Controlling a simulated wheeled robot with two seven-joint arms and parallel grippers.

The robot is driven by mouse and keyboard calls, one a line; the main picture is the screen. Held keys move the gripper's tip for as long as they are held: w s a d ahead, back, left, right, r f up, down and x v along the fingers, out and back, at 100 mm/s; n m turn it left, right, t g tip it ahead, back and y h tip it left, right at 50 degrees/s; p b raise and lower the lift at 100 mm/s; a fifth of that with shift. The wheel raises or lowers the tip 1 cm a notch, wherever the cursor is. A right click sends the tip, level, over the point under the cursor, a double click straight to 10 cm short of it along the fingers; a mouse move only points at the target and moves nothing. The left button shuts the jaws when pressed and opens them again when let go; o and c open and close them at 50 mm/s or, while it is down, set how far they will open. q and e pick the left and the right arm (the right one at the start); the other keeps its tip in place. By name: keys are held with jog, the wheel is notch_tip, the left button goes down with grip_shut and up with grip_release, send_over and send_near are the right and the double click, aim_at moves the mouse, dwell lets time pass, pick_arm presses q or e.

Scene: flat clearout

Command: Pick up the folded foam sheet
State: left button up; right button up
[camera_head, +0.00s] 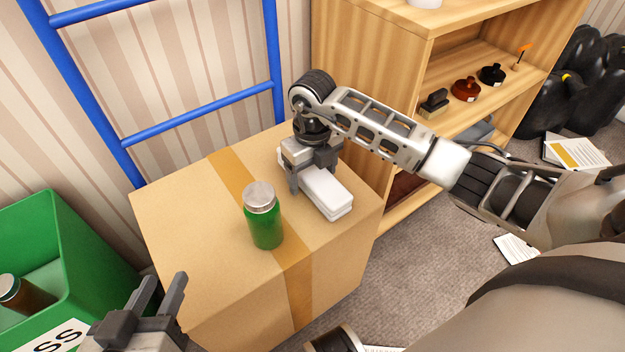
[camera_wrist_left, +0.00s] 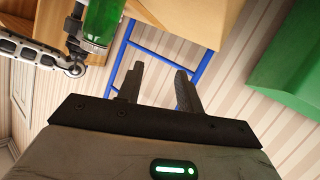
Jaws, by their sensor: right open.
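The folded foam sheet (camera_head: 328,195) is a white, flat, layered block lying on top of a cardboard box (camera_head: 190,235) in the head view. My right gripper (camera_head: 315,174) is over the far end of the sheet, pointing down, with its jaws open. A finger shows on the sheet's left side; the gripper hides the sheet's far end, and I cannot tell whether the fingers touch it. My left gripper (camera_head: 161,284) is open and empty at the lower left, in front of the box. Its two spread fingers also show in the left wrist view (camera_wrist_left: 158,75).
A green bottle with a grey lid (camera_head: 264,222) stands on the box, left of the sheet. A green crate (camera_head: 105,240) holding a brown bottle (camera_head: 25,297) is at the left. A blue ladder (camera_head: 200,109) stands behind; a wooden shelf (camera_head: 368,55) stands right of the box.

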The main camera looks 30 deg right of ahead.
jog(key=shift+f, duration=0.1)
jog(key=c, duration=1)
jog(key=shift+c, duration=0.2)
